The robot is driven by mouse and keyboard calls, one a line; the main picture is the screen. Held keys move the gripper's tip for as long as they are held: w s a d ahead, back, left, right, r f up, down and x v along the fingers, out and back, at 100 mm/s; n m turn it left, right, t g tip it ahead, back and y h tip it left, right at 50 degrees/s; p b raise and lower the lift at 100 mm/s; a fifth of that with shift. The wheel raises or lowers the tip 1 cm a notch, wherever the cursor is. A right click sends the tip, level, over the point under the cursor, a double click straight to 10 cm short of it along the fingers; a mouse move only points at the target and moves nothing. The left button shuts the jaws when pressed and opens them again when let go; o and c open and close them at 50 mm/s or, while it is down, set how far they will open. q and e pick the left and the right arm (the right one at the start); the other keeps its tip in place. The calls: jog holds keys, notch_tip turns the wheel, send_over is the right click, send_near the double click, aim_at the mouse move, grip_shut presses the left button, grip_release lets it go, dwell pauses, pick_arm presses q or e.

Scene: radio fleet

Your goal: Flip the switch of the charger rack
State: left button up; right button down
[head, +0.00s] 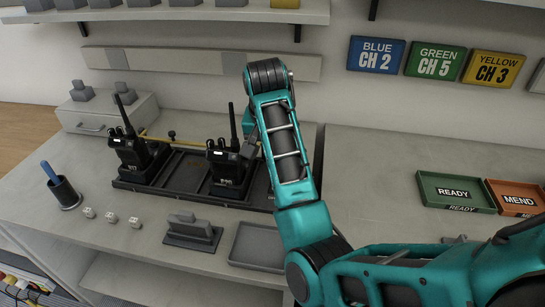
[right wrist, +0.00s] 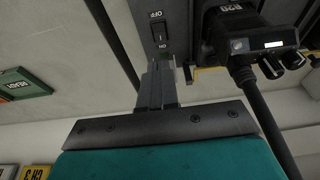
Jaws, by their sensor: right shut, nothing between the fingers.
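The charger rack (head: 185,178) is a long dark tray on the worktop, with two black radios standing in it. Its right end is hidden behind my right arm in the head view. In the right wrist view a dark panel carries the switch (right wrist: 159,32), a small rocker between the marks OFF and ON. My right gripper (right wrist: 160,72) is shut and empty. Its fingertips are close to the ON end of the switch; I cannot tell whether they touch. In the head view the fingers are mostly hidden by the arm. My left gripper is not in view.
One radio (head: 229,168) stands close beside my right gripper and also shows in the wrist view (right wrist: 250,38), with a black antenna. Another radio (head: 136,155) stands further left. A grey tray (head: 258,246) lies in front. A green READY tray (head: 455,192) is on the right.

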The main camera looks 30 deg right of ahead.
jog(key=shift+s+r, duration=0.1)
jog(key=shift+r, duration=0.05)
dwell(0.3)
jog(key=w+a+r+t, duration=0.1)
jog(key=w+r+t, duration=0.1)
jog(key=w+r, duration=0.25)
jog(key=s+f, duration=0.1)
jog(key=s+d+f+g, duration=0.1)
jog(key=f, duration=0.1)
jog(key=s+d+f+g, duration=0.1)
jog(key=shift+s+f+b, duration=0.15)
jog(key=shift+f+b, duration=0.1)
jog(key=shift+b, duration=0.1)
jog(key=shift+f, duration=0.1)
jog(key=b+x, duration=0.1)
jog(key=x, duration=1.2)
jog(key=shift+f+b, duration=0.15)
jog(key=shift+b, duration=0.2)
jog(key=shift+d+f, duration=0.1)
jog(key=shift+f, duration=0.15)
